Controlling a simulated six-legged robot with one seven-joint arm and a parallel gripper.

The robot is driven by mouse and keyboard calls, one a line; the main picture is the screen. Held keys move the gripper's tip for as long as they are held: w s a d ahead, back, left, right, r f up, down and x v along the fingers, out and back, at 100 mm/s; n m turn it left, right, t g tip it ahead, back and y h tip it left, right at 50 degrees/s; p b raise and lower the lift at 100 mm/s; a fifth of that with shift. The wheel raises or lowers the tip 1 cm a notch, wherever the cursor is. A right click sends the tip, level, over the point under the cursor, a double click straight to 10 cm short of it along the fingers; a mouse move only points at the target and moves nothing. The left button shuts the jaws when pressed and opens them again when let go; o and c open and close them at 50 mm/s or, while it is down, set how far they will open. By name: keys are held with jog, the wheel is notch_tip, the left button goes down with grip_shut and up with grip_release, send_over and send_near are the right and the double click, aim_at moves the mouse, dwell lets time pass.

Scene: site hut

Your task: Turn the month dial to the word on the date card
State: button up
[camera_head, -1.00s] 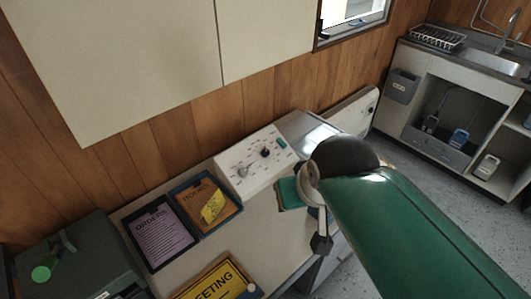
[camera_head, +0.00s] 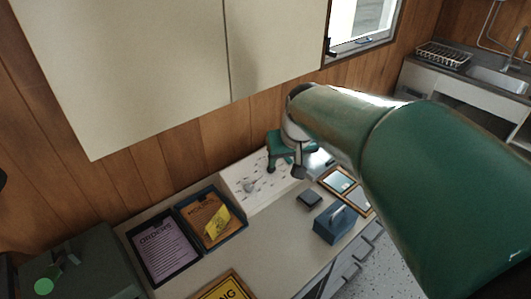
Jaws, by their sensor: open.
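A white sloped panel (camera_head: 236,192) stands on the counter against the wood wall, with small marks on its face. A grey pointer knob (camera_head: 249,187) sits on its left part; its marks are too small to read. The dark knob seen earlier on the panel's right part is now hidden by my gripper. My gripper (camera_head: 284,169) is open over the panel's right part, pointing down; I cannot tell whether it touches. No date card can be made out for sure.
A blue box (camera_head: 335,225) and a small dark block (camera_head: 309,199) stand right of the panel. Cabinets (camera_head: 150,70) hang above. A green case (camera_head: 85,265) is at left.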

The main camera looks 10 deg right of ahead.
jog(key=w+d+f+m+y, duration=0.1)
jog(key=w+d+f, duration=0.2)
jog(key=w+f, duration=0.4)
jog(key=w+d+f+y, duration=0.1)
jog(key=w+d+f, duration=0.3)
jog(key=w, duration=0.6)
jog(key=x, duration=0.9)
jog(key=a+x, duration=0.1)
jog(key=x, duration=0.4)
jog(key=shift+s+f, duration=0.15)
jog(key=shift+f, duration=0.1)
jog(key=c, duration=1)
